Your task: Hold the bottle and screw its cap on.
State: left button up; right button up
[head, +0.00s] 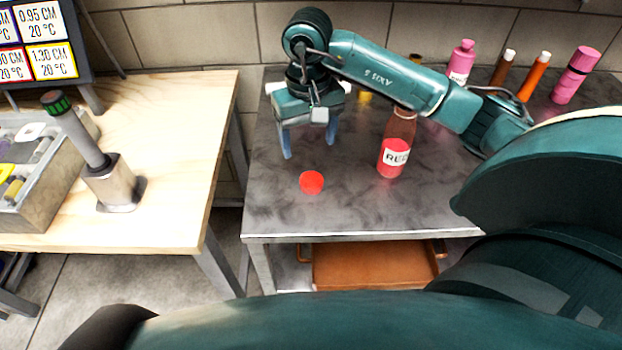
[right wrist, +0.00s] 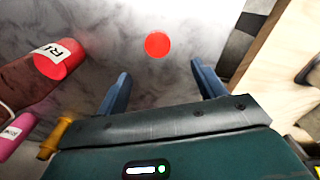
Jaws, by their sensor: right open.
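A red round cap (head: 311,182) lies on the grey metal table, near its left front. A clear bottle with red contents (head: 391,168) and a white label stands upright to the right of the cap, its upper part partly behind my right arm. My right gripper (head: 309,149) points down above the table, open and empty, behind the cap. In the right wrist view the cap (right wrist: 157,45) shows just beyond the two blue fingers (right wrist: 160,71), roughly between them. The bottle (right wrist: 62,60) shows there at the upper left, apart from the fingers. My left gripper is not in view.
Pink bottles (head: 461,62) and (head: 575,75), an orange bottle (head: 534,78) and a brown one stand along the back of the grey table (head: 340,215). A wooden table (head: 180,130) with a bin stands left, across a gap. Table space around the cap is clear.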

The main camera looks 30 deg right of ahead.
send_over(311, 179)
notch_tip(311, 179, down, 5)
jog(key=shift+w+a, duration=0.15)
jog(key=shift+s+f+p, duration=0.2)
jog(key=shift+f+p, duration=0.4)
jog(key=shift+f, duration=2)
jog(key=shift+c, duration=0.3)
jog(key=c, duration=1)
notch_tip(311, 179, up, 10)
jog(key=shift+b, duration=0.35)
